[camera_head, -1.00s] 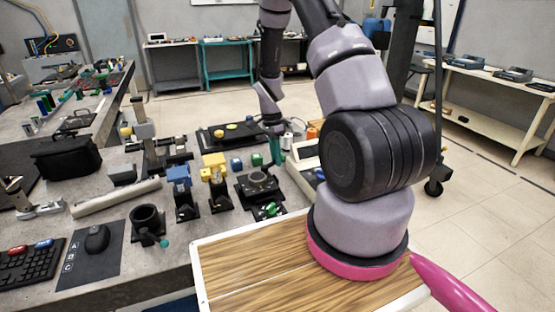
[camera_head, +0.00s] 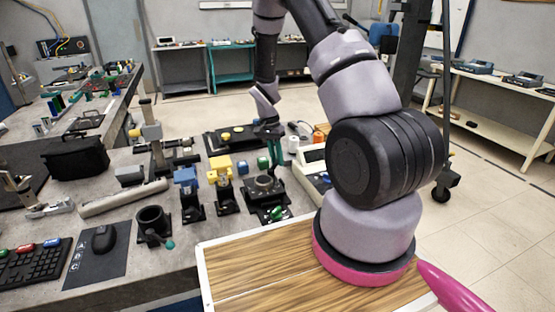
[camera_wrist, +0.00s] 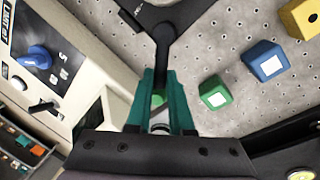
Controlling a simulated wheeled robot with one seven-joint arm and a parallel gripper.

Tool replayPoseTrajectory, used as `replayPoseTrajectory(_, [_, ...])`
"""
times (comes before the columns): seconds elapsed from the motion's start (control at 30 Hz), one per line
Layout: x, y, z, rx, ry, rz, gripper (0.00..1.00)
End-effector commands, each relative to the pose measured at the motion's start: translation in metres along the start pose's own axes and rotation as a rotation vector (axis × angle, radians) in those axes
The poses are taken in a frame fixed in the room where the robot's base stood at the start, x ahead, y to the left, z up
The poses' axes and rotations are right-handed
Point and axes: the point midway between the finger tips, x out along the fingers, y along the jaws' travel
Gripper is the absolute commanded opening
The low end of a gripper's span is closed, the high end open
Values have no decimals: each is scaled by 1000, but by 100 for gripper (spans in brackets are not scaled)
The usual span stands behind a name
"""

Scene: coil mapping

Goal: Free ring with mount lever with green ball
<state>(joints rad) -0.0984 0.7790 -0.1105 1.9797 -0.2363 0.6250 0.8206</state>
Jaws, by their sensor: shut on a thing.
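The black ring mount (camera_head: 265,190) stands at the near right of the grey bench, a dark round ring (camera_head: 264,183) on top. Part of the black mount (camera_wrist: 158,8) shows at the top of the wrist view. In the head view my gripper (camera_head: 273,158) is just behind the mount. A green part (camera_head: 277,212) shows at the mount's front.
A cream instrument (camera_head: 313,160) stands close on the right, its blue knob (camera_wrist: 37,57) in the wrist view. Green (camera_wrist: 214,92), blue (camera_wrist: 267,60) and yellow (camera_wrist: 302,17) blocks lie beside the gripper. Other mounts (camera_head: 189,205) stand left; a wooden board (camera_head: 270,260) is in front.

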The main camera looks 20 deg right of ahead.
Motion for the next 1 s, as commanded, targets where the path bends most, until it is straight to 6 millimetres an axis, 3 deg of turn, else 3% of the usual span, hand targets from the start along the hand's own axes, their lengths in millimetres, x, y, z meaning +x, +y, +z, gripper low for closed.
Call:
replayPoseTrajectory(0.3, [-1,-1,-1,-1,2,-2,0])
replayPoseTrajectory(0.33, [-1,-1,-1,-1,2,-2,23])
replayPoseTrajectory(0.4, [-1,-1,-1,-1,2,-2,50])
replayPoseTrajectory(0.77, [-3,0,0,-1,1,-1,50])
replayPoseTrajectory(1.0, [-39,-1,-1,-1,3,-4,50])
